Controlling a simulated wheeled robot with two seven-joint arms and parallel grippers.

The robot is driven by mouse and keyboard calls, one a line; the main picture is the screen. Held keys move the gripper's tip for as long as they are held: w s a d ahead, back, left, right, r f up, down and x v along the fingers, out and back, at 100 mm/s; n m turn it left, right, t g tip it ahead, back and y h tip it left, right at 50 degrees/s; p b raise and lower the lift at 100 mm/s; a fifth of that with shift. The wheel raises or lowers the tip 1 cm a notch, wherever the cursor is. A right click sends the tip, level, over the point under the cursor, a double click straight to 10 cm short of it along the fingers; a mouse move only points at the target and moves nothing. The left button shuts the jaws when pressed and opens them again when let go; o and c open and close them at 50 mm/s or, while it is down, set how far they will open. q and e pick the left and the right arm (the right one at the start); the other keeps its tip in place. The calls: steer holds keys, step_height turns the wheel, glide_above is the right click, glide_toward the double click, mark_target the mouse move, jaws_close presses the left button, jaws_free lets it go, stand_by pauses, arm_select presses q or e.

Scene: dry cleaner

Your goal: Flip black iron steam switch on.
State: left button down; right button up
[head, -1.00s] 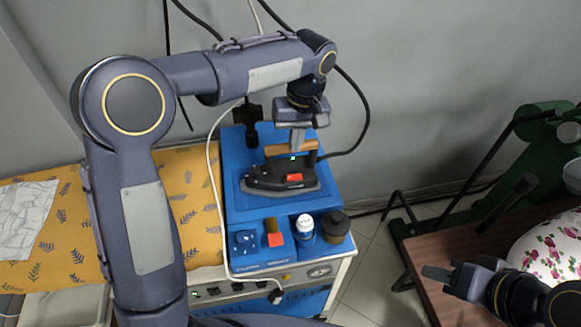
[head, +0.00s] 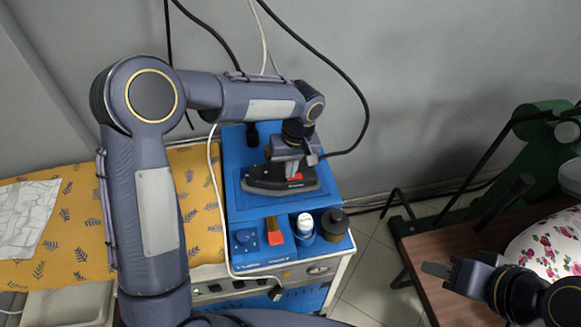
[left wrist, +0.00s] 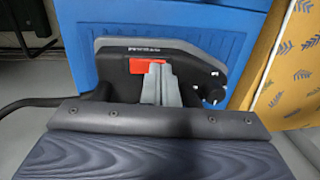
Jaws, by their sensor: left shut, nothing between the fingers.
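The black iron (head: 282,183) sits on the blue steam station's top (head: 236,208). Its red switch (head: 294,177) shows beside my left fingers. In the left wrist view the iron (left wrist: 195,62) lies below my fingers and the red switch (left wrist: 148,66) is right at the fingertips. My left gripper (head: 291,168) is shut and empty, pointing down at the iron; it also shows in the left wrist view (left wrist: 157,72). I cannot tell whether the fingertips touch the switch. The iron's handle is mostly hidden by the gripper. My right gripper (head: 443,267) is far off at the right, its jaw gap unclear.
A brown table (head: 425,250) is at right. Cables hang behind.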

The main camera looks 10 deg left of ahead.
arm_select(q)
steer(key=shift+a+f+b, duration=0.1)
steer(key=shift+f+b, duration=0.3)
steer(key=shift+b, duration=0.15)
steer(key=shift+s+r, duration=0.1)
steer(key=shift+r, duration=0.05)
